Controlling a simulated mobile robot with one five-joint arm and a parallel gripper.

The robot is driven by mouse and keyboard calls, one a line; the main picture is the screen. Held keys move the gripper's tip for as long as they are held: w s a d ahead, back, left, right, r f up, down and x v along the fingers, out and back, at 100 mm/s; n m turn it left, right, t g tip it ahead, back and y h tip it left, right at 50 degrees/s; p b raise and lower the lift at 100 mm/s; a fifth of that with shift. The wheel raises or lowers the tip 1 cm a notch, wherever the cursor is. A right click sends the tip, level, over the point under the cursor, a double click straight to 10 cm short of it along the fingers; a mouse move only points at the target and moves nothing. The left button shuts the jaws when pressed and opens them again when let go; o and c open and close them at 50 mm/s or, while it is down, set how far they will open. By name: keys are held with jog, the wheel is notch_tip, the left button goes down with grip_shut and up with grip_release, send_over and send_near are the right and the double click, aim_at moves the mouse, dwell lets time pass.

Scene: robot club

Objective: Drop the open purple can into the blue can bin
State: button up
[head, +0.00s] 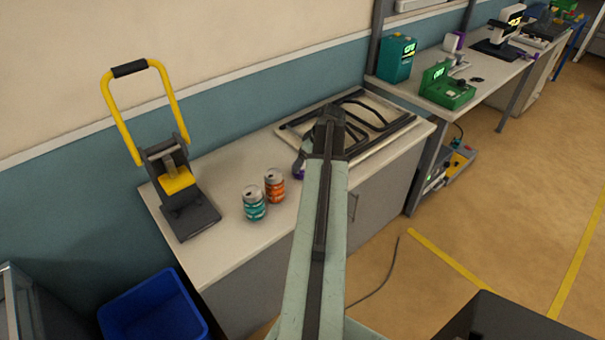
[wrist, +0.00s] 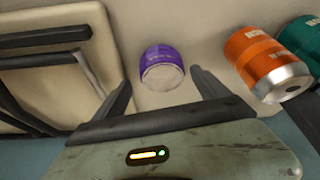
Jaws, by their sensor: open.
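The purple can (wrist: 162,68) stands on the counter and shows in the wrist view between my fingers, with a pale round end facing the camera. I cannot make out its opening. In the head view only a sliver of the purple can (head: 297,171) shows beside my arm, which hides the rest. My gripper (wrist: 163,84) is open, with one finger on each side of the can and gaps between. My arm hides the gripper's jaws in the head view. The blue can bin (head: 155,312) is on the floor at the lower left, in front of the counter.
An orange can (head: 274,187) and a teal can (head: 254,204) stand close on the left of the purple can. A yellow-handled can crusher (head: 176,185) stands at the counter's left end. A framed panel (head: 300,128) lies at the right end.

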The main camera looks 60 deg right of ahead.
jog(key=b+x, duration=0.4)
jog(key=x, duration=0.1)
jog(key=shift+w+a+f+b, duration=0.15)
jog(key=shift+a+b, duration=0.05)
jog(key=shift+b, duration=0.2)
jog(key=shift+r, duration=0.2)
jog(key=c, duration=1.5)
jog(key=shift+r+p, duration=0.65)
jog(key=shift+p, duration=0.15)
jog(key=shift+c, duration=0.2)
notch_tip(320, 180, up, 3)
jog(key=p, duration=0.3)
jog(key=shift+r, duration=0.15)
jog(key=s, duration=1.6)
jog(key=shift+d+r+p, duration=0.1)
jog(key=shift+r+p, duration=0.1)
jog(key=shift+p, duration=0.15)
notch_tip(320, 180, up, 5)
jog(key=p, duration=0.4)
jog(key=shift+f, duration=0.25)
